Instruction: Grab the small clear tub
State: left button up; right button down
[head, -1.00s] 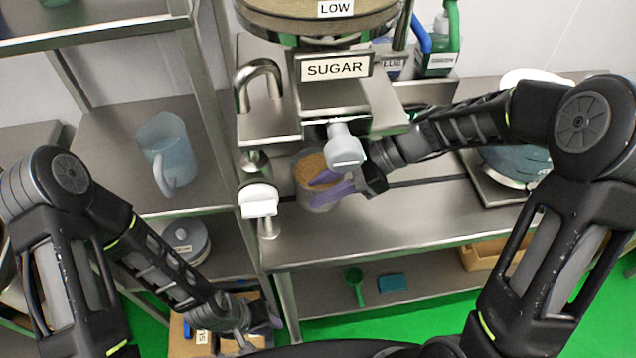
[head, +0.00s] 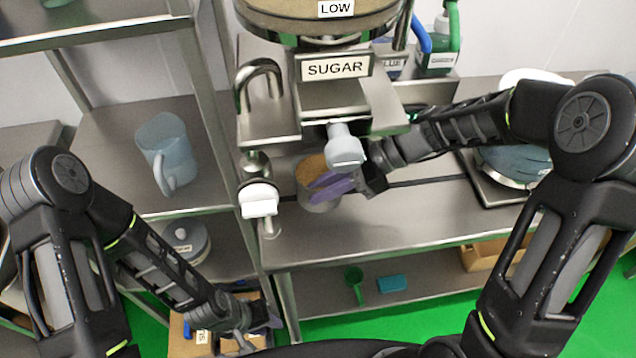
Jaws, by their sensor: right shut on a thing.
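The small clear tub (head: 318,200) holds brown, grainy contents. It stands upright under the sugar dispenser (head: 335,68), at the left end of the steel counter. My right gripper (head: 330,186) reaches in from the right with its purple fingers shut on the tub; one finger hides part of its side and rim. I cannot tell whether the tub touches the counter. My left gripper (head: 262,330) hangs low at the lower left, over a wooden box; its finger gap is too unclear to judge.
A clear pitcher (head: 167,152) stands on the left shelf. A lidded container (head: 187,243) sits below it. A scale (head: 505,180) is right on the counter (head: 400,225). A green scoop (head: 354,283) and teal block (head: 391,283) lie on the lower shelf. A white dispenser tap (head: 259,201) is close left of the tub.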

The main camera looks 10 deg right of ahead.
jog(key=shift+r, duration=0.1)
dwell(0.7)
jog(key=r, duration=0.3)
jog(key=shift+s+r, duration=0.15)
jog(key=shift+s, duration=0.15)
jog(key=s+b, duration=0.8)
jog(key=s, duration=0.9)
jog(key=shift+s, duration=0.15)
